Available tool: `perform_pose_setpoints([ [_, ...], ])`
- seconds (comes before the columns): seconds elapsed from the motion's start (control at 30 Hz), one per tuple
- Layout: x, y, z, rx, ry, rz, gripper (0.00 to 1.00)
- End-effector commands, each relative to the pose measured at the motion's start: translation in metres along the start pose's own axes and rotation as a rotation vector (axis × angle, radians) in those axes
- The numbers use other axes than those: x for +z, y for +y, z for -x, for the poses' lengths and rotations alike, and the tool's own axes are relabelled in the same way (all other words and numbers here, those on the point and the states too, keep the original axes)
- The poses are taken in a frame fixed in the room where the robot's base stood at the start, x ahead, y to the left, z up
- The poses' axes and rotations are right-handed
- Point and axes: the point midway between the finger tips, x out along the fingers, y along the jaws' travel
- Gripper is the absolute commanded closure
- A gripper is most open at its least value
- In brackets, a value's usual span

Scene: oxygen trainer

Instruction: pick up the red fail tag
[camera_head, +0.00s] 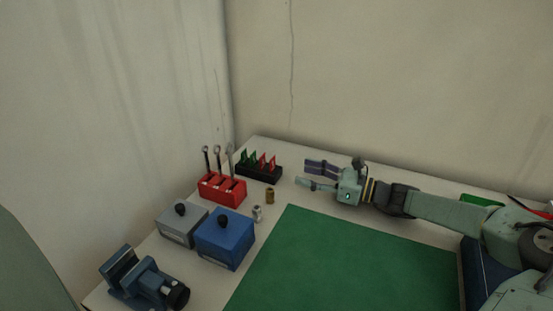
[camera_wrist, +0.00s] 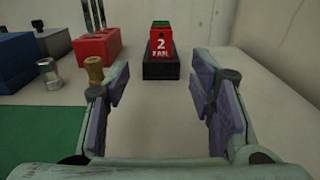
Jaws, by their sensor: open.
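The red fail tag (camera_wrist: 161,47) stands upright in a black holder (camera_wrist: 161,70), straight ahead in the wrist view, with "2 FAIL" on its face. A green tag (camera_wrist: 161,23) shows just behind and above it. In the head view the black holder (camera_head: 259,173) carries red tags (camera_head: 272,162) at its right end and green tags (camera_head: 247,156) at its left. My gripper (camera_head: 308,174) is open and empty, right of the holder. In the wrist view my gripper (camera_wrist: 157,88) has its fingers wide apart, with the holder beyond them and between them.
A red rack (camera_head: 222,190) with upright tools stands left of the holder. Brass (camera_head: 270,195) and silver (camera_head: 257,213) fittings stand before it. Grey (camera_head: 181,227) and blue (camera_head: 224,240) boxes, a blue vise (camera_head: 140,279) and a green mat (camera_head: 345,265) are nearer. Walls stand behind.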

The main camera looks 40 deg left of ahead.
Motion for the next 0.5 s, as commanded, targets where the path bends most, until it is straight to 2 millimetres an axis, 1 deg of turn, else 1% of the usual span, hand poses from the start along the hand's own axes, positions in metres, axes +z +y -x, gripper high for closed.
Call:
perform_pose_setpoints([
  [0.07,0.000,0.000,-0.002,0.001,0.000,0.000,0.50],
  [0.13,0.000,0.001,-0.008,0.002,-0.001,0.000,0.50],
  [0.3,0.001,0.001,-0.036,0.004,-0.002,0.000,0.50],
  [0.4,0.000,0.001,-0.048,0.002,-0.001,-0.001,0.50],
  [0.5,0.000,0.000,-0.055,0.001,0.000,-0.001,0.50],
])
